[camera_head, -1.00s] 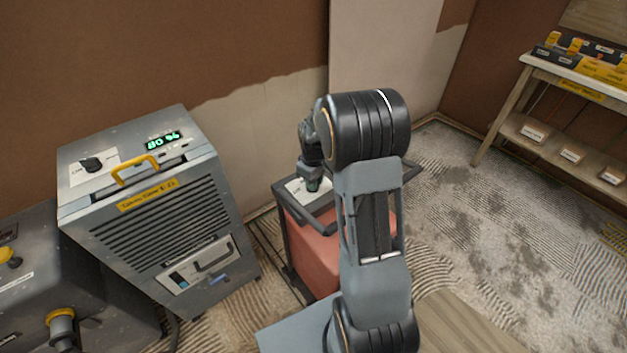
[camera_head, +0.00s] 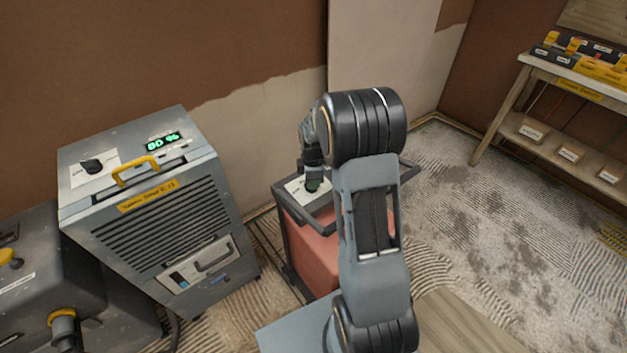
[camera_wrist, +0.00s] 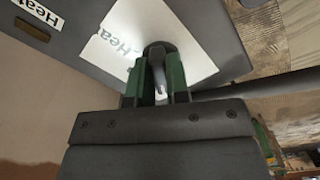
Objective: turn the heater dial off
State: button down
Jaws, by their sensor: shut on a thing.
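The heater is a red box in a dark frame (camera_head: 314,262), standing against the wall behind my arm. On its top is a white label plate (camera_head: 296,189), which also shows in the wrist view (camera_wrist: 195,30) with part of the word "Heat". The dark dial (camera_wrist: 157,66) sits on this plate. My gripper (camera_wrist: 159,85) has its green-lined fingers on both sides of the dial and is shut on it. In the head view my gripper (camera_head: 313,184) points down at the plate, and the dial is hidden by it. The dial's pointer setting cannot be read.
A grey dehumidifier (camera_head: 165,235) with a green display, a yellow handle and its own black knob stands left of the heater. Another grey machine (camera_head: 50,275) is at the far left. A wooden shelf (camera_head: 580,95) stands at the right. The floor between is clear.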

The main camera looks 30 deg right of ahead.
jog(key=shift+w+n, duration=0.1)
jog(key=shift+n, duration=0.2)
dwell(0.4)
jog(key=c, duration=1.1)
grip_release()
jog(key=shift+r, duration=0.15)
notch_tip(320, 180, up, 14)
jog(key=p, duration=0.1)
jog(key=shift+f, duration=0.2)
